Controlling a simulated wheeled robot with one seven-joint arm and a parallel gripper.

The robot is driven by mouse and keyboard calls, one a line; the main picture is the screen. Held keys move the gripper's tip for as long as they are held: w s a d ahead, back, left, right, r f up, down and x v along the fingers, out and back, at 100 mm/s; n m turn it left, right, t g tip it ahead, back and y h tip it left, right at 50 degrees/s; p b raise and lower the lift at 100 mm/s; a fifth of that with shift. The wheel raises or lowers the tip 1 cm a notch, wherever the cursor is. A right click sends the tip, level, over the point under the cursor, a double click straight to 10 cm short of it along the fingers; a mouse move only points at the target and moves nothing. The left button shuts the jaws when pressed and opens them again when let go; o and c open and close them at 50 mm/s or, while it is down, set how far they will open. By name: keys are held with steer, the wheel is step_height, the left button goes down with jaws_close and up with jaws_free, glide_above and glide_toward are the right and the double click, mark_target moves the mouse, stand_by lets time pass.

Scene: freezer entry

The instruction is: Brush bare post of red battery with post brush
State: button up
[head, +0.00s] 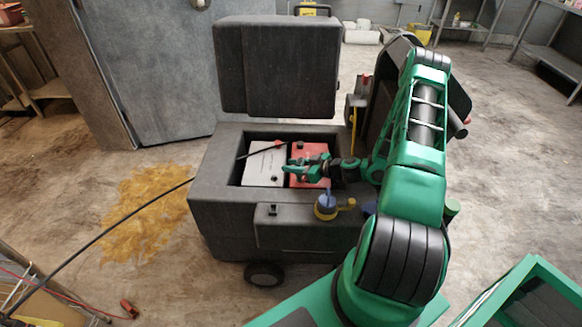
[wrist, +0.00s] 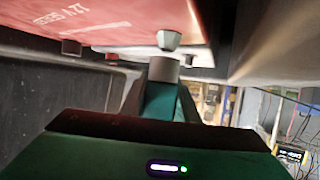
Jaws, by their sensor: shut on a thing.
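The red battery (head: 312,180) sits in the open bay of a dark wheeled cart, to the right of a white battery. It fills the upper left of the wrist view (wrist: 110,22). A pale metal post (wrist: 169,40) stands out from it there. My gripper (head: 290,170) is over the red battery and reaches toward the white one. It is shut on a grey cylindrical piece (wrist: 164,69), which I take as the post brush. The piece lines up with the post and looks very close to it; contact cannot be told. In the head view my gripper hides the brush and this post.
The cart's raised lid (head: 280,68) stands behind the bay. A yellow and blue container (head: 326,207) sits on the front ledge, below my arm. A black cable (head: 140,205) runs from the left into the bay. The white battery (head: 265,165) lies close by.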

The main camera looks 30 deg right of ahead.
steer(key=o, duration=1.2)
steer(key=v, duration=0.7)
steer(key=shift+s+d+r, duration=0.1)
steer(key=shift+s, duration=0.05)
steer(key=shift+r, duration=0.1)
